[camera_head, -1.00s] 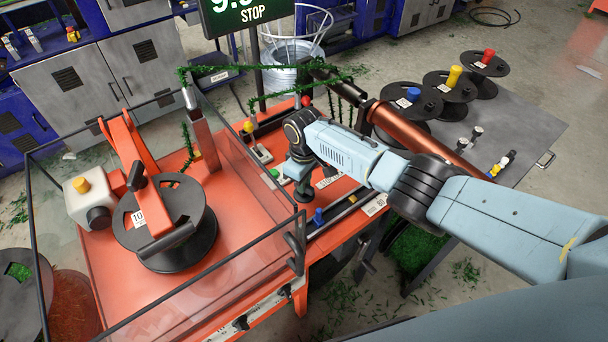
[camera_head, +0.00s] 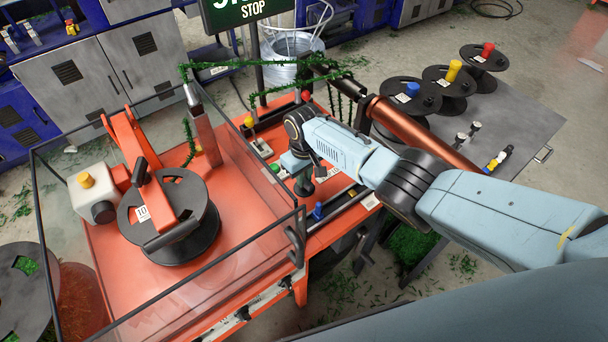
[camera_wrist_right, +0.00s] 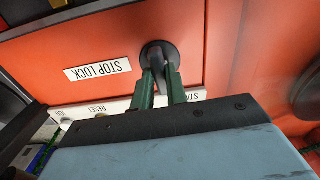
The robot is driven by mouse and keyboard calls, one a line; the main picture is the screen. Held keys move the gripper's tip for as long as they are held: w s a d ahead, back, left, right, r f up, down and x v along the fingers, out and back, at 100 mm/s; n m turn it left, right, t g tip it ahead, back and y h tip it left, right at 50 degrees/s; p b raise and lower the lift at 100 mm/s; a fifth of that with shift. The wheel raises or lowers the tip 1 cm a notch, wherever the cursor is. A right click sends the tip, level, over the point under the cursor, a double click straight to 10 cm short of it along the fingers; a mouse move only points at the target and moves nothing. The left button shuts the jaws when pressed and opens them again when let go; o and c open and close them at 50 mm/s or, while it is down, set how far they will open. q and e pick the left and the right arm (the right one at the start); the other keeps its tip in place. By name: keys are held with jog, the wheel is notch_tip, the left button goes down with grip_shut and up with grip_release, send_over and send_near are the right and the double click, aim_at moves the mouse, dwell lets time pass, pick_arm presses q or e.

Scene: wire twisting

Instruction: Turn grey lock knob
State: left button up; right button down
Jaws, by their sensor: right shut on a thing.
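The grey lock knob (camera_wrist_right: 160,54) sits on a round dark base on the orange panel, beside a white STOP LOCK label (camera_wrist_right: 98,70) that appears upside down in the right wrist view. My right gripper (camera_wrist_right: 161,84) has its two green fingers around the knob's grip and is shut on it. In the head view, my right gripper (camera_head: 303,185) reaches down to the orange machine's control panel, and the knob there is hidden by the gripper and arm. My left gripper is not in view.
Near the right gripper are a blue knob (camera_head: 318,211), a yellow knob (camera_head: 249,122) and a red knob (camera_head: 306,97). A clear guard encloses a black spool (camera_head: 196,240) at left. Spools stand on a grey table (camera_head: 526,118).

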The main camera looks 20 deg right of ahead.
jog(key=c, duration=1.4)
grip_release()
jog(key=shift+r, duration=0.5)
notch_tip(320, 180, up, 12)
jog(key=p, duration=0.3)
jog(key=shift+r, duration=0.25)
